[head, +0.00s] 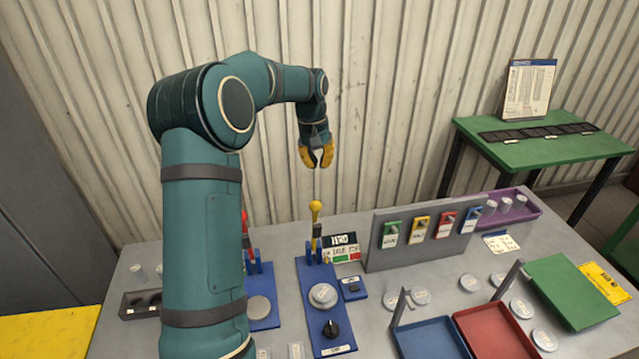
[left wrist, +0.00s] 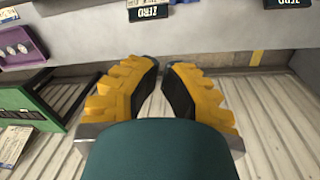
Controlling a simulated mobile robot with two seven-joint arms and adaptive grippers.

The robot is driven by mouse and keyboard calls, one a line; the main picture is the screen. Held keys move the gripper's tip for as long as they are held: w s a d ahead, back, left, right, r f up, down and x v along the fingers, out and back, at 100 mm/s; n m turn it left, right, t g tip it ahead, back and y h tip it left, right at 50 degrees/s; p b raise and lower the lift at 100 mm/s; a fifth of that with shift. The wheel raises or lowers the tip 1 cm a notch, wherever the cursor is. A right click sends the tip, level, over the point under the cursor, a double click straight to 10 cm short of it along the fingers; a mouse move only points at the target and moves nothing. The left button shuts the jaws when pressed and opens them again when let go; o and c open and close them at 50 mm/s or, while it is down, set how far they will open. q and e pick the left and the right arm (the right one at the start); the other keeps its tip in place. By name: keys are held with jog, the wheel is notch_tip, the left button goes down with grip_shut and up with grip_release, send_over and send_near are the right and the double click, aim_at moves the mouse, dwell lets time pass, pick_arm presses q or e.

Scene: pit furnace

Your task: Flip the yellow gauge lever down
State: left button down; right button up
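The yellow gauge lever (head: 315,212) stands upright with its yellow knob on top, at the back end of a blue base plate (head: 312,290) on the grey table. My left gripper (head: 317,164) hangs in the air above the yellow knob, apart from it, fingers pointing down. In the left wrist view the two yellow fingers (left wrist: 160,68) lean toward each other with a narrow gap between the tips and nothing held. The lever is not clearly seen in the left wrist view. My right gripper is not in view.
A red lever (head: 245,225) stands left of it, partly behind my left arm. A ZERO sign (head: 342,247) stands close right of the yellow lever. A grey panel with coloured tags (head: 380,250) is further right. Blue (head: 432,335) and red trays (head: 492,335) lie front right.

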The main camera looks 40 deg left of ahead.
pick_arm(q)
notch_tip(320, 180, down, 8)
jog(key=s+d, duration=0.2)
jog(key=shift+s+d+f, duration=0.15)
jog(key=shift+s+d, duration=0.1)
jog(key=shift+d, duration=0.1)
dwell(0.3)
